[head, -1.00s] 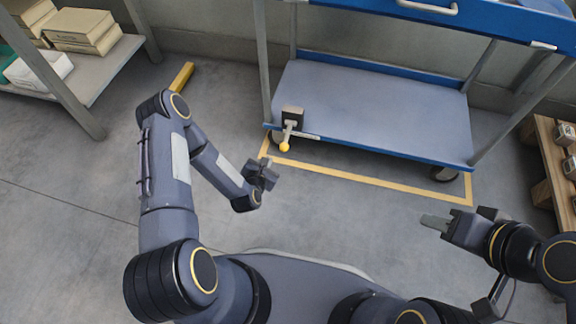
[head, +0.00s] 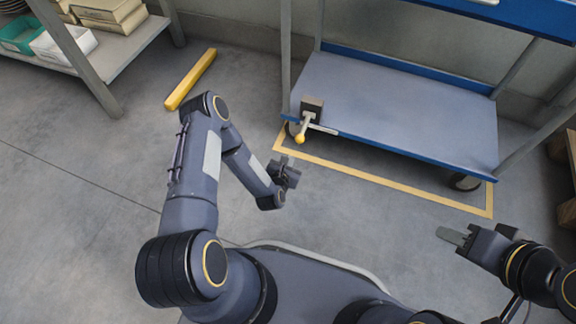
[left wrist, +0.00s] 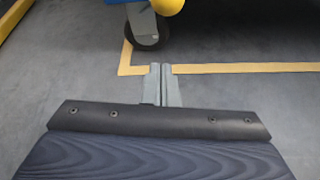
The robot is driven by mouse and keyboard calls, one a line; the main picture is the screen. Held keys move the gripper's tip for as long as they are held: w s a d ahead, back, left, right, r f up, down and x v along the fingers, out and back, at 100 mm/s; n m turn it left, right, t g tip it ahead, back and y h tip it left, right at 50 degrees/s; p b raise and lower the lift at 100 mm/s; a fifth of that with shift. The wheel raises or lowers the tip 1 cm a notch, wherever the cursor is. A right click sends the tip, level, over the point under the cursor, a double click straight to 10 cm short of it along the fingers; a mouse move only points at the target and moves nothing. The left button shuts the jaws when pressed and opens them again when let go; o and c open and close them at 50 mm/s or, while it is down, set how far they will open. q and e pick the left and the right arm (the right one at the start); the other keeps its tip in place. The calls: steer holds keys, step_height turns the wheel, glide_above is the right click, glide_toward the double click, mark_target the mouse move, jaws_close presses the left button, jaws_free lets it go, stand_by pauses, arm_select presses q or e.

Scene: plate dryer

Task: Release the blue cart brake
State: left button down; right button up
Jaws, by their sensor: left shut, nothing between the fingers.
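The blue cart (head: 395,100) stands on the floor. Its brake is a dark box (head: 312,104) at the left front corner of the lower deck, with a lever ending in a yellow knob (head: 299,138). In the left wrist view the knob (left wrist: 167,5) is cut off by the top edge, beside the caster (left wrist: 145,30). My left gripper (head: 290,162) is shut and empty, a little below the knob in the head view and apart from it. Its closed fingers (left wrist: 160,70) point toward the caster. My right gripper (head: 447,236) is at the right; its jaw opening is unclear.
A yellow line (head: 385,182) marks the floor around the cart. A yellow bar (head: 190,78) lies on the floor at the left. A shelf (head: 130,50) with boxes stands at the far left. The floor before the cart is clear.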

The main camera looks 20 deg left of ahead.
mark_target(304, 127)
arm_select(q)
steer(key=b+x, duration=0.2)
steer(key=x, duration=0.4)
steer(key=r, duration=0.4)
steer(key=shift+s+d+r, duration=0.1)
steer(key=shift+d, duration=0.2)
